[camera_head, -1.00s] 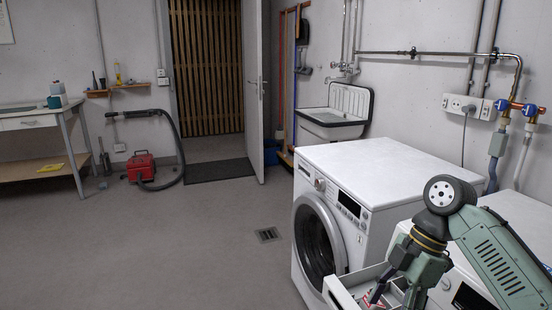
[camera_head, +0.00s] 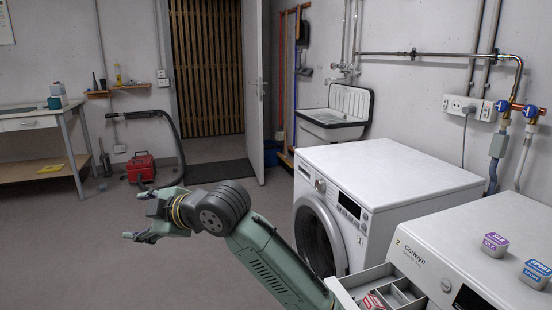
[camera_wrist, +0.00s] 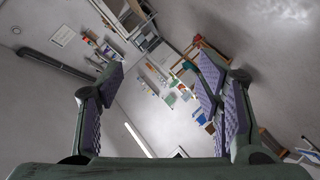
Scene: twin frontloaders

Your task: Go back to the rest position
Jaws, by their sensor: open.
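My gripper (camera_head: 140,215) is in the head view, left of the washing machines, held in the air over the open floor and pointing left. Its fingers are spread and empty. My arm reaches up from the lower right to the gripper.
The front right washer (camera_head: 480,235) has its detergent drawer (camera_head: 347,292) pulled out, with a red-and-white box (camera_head: 374,302) in it. Another washer (camera_head: 385,170) stands behind.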

